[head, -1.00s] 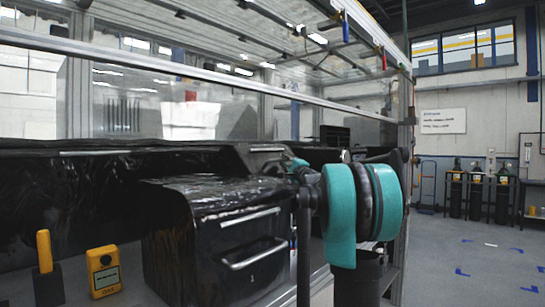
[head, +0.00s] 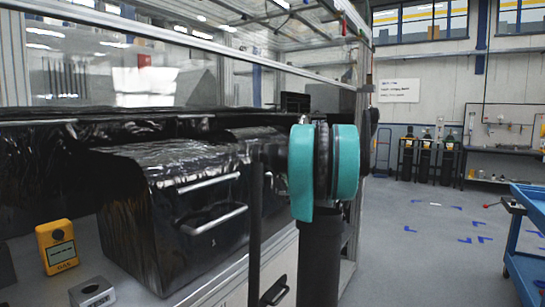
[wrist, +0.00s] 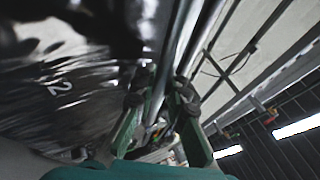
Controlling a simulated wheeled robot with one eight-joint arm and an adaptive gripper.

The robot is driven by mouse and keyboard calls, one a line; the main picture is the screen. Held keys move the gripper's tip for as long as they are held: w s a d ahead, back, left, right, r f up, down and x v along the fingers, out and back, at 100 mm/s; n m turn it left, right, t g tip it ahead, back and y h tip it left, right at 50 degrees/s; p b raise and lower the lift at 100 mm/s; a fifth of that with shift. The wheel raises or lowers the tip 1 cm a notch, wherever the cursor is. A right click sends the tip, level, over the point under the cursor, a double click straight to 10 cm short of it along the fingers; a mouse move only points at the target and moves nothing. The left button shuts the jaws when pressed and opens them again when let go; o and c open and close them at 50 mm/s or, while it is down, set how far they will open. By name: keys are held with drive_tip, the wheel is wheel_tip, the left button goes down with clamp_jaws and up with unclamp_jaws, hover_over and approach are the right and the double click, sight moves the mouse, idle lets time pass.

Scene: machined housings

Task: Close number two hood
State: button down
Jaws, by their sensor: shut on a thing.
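In the head view my arm hides the gripper and the number two hood cannot be made out clearly. A black box-shaped hood marked "1" (head: 150,185), with metal handles on its front, stands at the left.
A yellow gas meter (head: 57,246) and a small grey block (head: 92,292) sit on the bench by the number one hood. A blue cart (head: 527,245) stands at the right edge. The floor (head: 430,225) between is open.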

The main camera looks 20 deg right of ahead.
drive_tip(key=s+d+f, duration=0.2)
drive_tip(key=s+f, duration=0.1)
drive_tip(key=f, duration=0.4)
drive_tip(key=shift+m+t, duration=0.3)
drive_tip(key=shift+d, duration=0.1)
drive_tip(key=c, duration=1.6)
unclamp_jaws()
drive_tip(key=shift+o, duration=0.3)
drive_tip(key=v, duration=1.2)
